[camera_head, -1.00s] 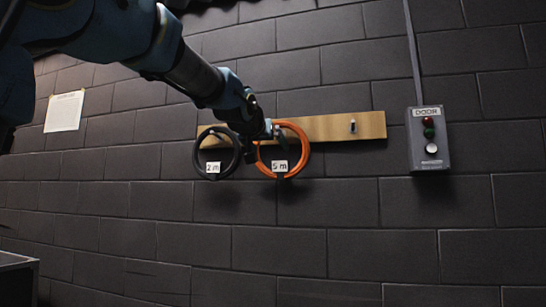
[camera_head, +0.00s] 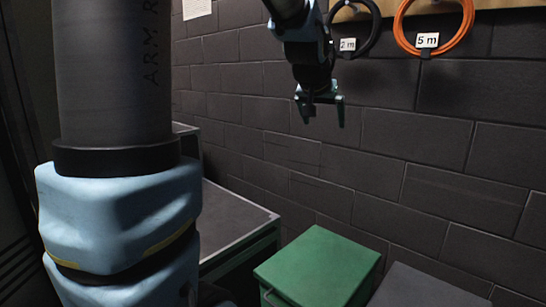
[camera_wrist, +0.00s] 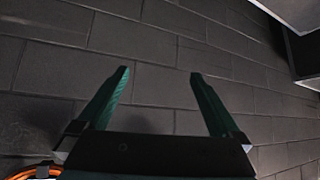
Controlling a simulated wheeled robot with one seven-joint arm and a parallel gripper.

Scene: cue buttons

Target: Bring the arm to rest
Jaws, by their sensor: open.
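My gripper (camera_head: 323,112) hangs pointing down in front of the dark block wall, below the cables. Its two green fingers are spread apart with nothing between them. In the wrist view my gripper (camera_wrist: 159,73) is also open and empty, with bare wall behind the fingers. My arm comes in from the top of the head view and its large blue and grey links fill the left side.
A black cable (camera_head: 373,38) tagged 2 m and an orange cable (camera_head: 402,40) tagged 5 m hang on a wooden board (camera_head: 512,3). Below are a green box (camera_head: 318,264), a dark grey surface (camera_head: 415,290) and a grey-topped bench (camera_head: 232,222). A paper (camera_head: 197,8) is on the wall.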

